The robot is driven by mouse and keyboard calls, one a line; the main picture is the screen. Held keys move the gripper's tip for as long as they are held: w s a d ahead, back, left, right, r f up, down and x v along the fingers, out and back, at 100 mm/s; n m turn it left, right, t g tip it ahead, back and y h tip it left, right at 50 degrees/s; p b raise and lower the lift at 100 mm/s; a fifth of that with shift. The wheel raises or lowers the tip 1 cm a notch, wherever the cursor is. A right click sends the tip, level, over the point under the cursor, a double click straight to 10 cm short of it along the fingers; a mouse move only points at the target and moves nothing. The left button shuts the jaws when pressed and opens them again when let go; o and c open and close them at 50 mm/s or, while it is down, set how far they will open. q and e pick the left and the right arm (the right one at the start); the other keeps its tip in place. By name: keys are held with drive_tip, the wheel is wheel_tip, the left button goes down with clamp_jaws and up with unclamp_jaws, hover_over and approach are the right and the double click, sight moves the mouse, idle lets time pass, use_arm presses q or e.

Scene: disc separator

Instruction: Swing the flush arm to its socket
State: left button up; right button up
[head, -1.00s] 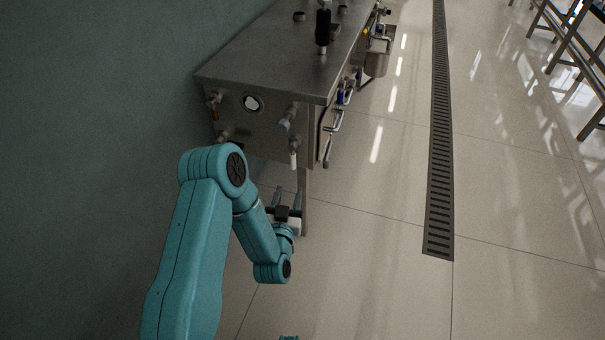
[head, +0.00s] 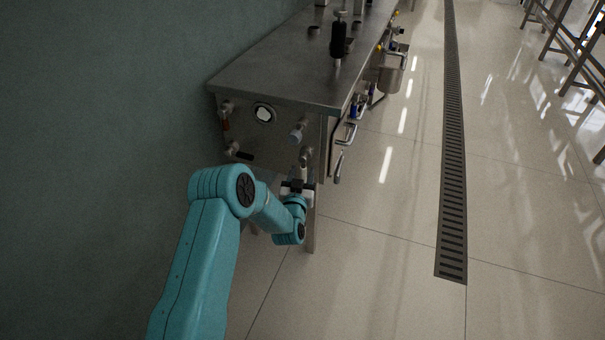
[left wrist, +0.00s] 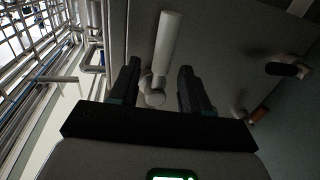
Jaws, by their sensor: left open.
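My left gripper (head: 297,183) is open at the right part of the steel cabinet's end panel (head: 265,138). In the left wrist view its fingers (left wrist: 159,70) stand on either side of a white cylindrical handle (left wrist: 168,45) on a round pivot (left wrist: 152,86), with gaps at both sides. In the head view this handle is mostly hidden by the gripper, below a metal fitting (head: 305,156). My right gripper is not in view.
A bent pipe handle (head: 340,160) juts out at the cabinet's right side. The floor right of it, with a drain grate (head: 453,180), is clear.

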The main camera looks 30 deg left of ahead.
use_arm(q)
drive_tip(key=shift+w+a, duration=0.3)
drive_tip(key=shift+w, duration=0.3)
clamp_jaws()
